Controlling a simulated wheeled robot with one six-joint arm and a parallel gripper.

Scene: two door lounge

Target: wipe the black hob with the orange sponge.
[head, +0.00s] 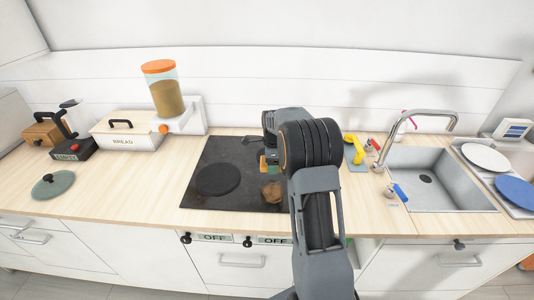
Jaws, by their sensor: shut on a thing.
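The black hob (219,153) is set into the wooden counter in the middle of the head view. A round dark cooking plate (217,179) shows at its left, and a brown patch (271,192) lies near its front right. My gripper (267,162) is over the right part of the hob, pointing down, and is shut on the orange sponge (263,164). Only a small orange piece of the sponge shows beside the fingers. My arm hides the hob's right side and most of the sponge. I cannot tell whether the sponge touches the hob.
Counter just left of the hob is clear.

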